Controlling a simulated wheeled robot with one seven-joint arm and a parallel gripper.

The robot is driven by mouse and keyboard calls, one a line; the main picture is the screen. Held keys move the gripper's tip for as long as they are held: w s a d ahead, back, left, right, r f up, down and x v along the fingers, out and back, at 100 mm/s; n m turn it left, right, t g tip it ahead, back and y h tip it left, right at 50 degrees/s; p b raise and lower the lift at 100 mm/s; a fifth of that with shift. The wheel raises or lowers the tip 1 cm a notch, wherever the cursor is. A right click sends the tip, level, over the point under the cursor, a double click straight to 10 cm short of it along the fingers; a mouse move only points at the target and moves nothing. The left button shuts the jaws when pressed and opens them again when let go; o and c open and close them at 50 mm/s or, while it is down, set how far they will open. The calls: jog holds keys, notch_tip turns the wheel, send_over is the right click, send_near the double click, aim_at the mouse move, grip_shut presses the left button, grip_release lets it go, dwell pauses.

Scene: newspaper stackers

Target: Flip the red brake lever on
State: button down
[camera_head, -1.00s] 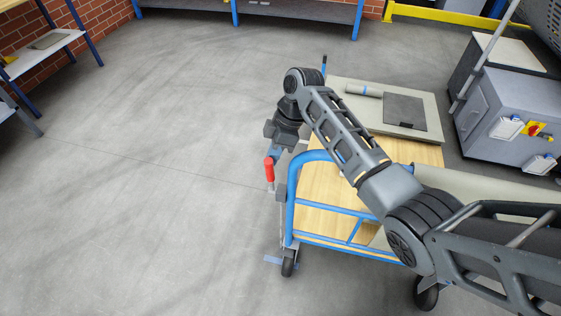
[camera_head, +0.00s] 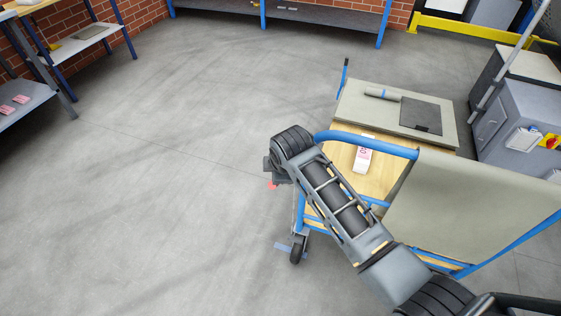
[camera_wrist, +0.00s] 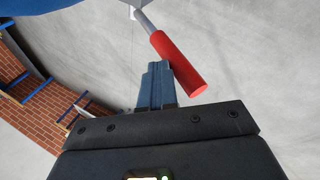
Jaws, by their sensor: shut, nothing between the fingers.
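The brake lever has a red cylindrical grip (camera_wrist: 180,65) on a grey metal rod in the wrist view. It stands at the left side of the blue-framed cart (camera_head: 368,147). In the head view only a small red bit of the lever (camera_head: 272,185) shows; my wrist hides the rest. My gripper (camera_wrist: 156,72) is shut and empty. Its blue-grey fingers are close beside the red grip, to its left in the wrist view. I cannot tell whether they touch it.
A grey cabinet (camera_head: 500,125) stands at the right. Shelves line the brick wall. The floor left of the cart is clear.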

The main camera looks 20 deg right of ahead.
jog(key=shift+s+a+f+t+h, duration=0.25)
jog(key=shift+s+a+f+t, duration=0.1)
jog(key=shift+f, duration=0.1)
jog(key=shift+s+a+f+t+h, duration=0.25)
jog(key=shift+s+f, duration=0.05)
jog(key=shift+f, duration=0.15)
jog(key=shift+s+a+f, duration=0.25)
jog(key=shift+f, duration=0.3)
jog(key=shift+s+a+f, duration=0.25)
jog(key=shift+s+f, duration=0.05)
jog(key=shift+f, duration=0.2)
jog(key=shift+s+a+f, duration=0.25)
jog(key=shift+f, duration=0.3)
jog(key=shift+s+a+f, duration=0.1)
jog(key=shift+f, duration=0.1)
jog(key=shift+r, duration=0.15)
jog(key=r+p, duration=0.1)
jog(key=w+r+p, duration=0.1)
jog(key=r, duration=0.1)
jog(key=r+p, duration=0.1)
jog(key=r, duration=0.1)
jog(key=shift+w+p, duration=0.35)
jog(key=shift+w, duration=0.05)
jog(key=s+f+v, duration=0.1)
jog(key=v, duration=0.8)
jog(key=shift+s+a+r+b, duration=0.2)
jog(key=shift+s+a+b, duration=0.05)
jog(key=shift+a+b, duration=0.15)
